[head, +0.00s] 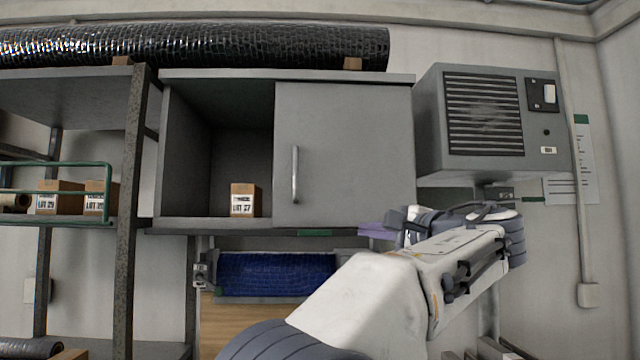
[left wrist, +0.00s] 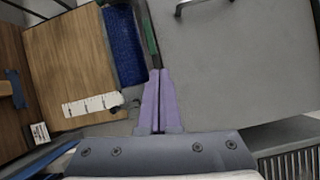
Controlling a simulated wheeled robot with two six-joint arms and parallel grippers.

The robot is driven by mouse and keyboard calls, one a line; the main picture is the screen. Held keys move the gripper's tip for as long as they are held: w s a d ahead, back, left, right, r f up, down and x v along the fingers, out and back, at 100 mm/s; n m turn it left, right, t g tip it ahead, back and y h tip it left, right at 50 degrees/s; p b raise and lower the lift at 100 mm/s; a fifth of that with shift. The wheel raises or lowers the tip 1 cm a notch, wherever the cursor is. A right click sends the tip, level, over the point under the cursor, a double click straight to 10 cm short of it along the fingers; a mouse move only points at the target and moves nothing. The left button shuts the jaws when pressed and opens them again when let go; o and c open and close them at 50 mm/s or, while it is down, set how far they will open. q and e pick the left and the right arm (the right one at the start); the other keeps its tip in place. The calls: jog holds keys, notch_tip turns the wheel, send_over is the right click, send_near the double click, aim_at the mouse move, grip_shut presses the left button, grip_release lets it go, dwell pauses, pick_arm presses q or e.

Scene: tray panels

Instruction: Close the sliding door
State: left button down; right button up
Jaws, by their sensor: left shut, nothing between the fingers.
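The sliding door (head: 343,150) is a flat grey panel covering the right half of a grey wall cabinet (head: 172,150). The cabinet's left half is open. The door has a vertical metal handle (head: 295,174) near its left edge; the handle also shows at the top of the left wrist view (left wrist: 196,5). My left gripper (head: 372,230) has purple fingers, shut and empty, at the cabinet's lower right edge, below and right of the handle and clear of it. In the left wrist view its fingertips (left wrist: 158,72) point along the door's lower edge; contact cannot be told. My right gripper is not in view.
A small labelled box (head: 244,200) stands inside the open half. A vented grey unit (head: 490,122) hangs right of the cabinet. A shelf rack (head: 130,200) stands left. A black roll (head: 200,46) lies on top.

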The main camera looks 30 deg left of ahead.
pick_arm(q)
jog(key=shift+n+g+y, duration=0.5)
jog(key=shift+n+y, duration=0.2)
jog(key=shift+y, duration=0.2)
jog(key=a+r+p, duration=0.2)
jog(key=a, duration=0.2)
jog(key=w+a+r+p, duration=0.1)
jog(key=a+r+p, duration=0.1)
jog(key=a, duration=0.3)
jog(key=a+r+p, duration=0.2)
jog(key=a, duration=0.3)
jog(key=shift+w+r, duration=0.15)
jog(key=shift+r, duration=0.1)
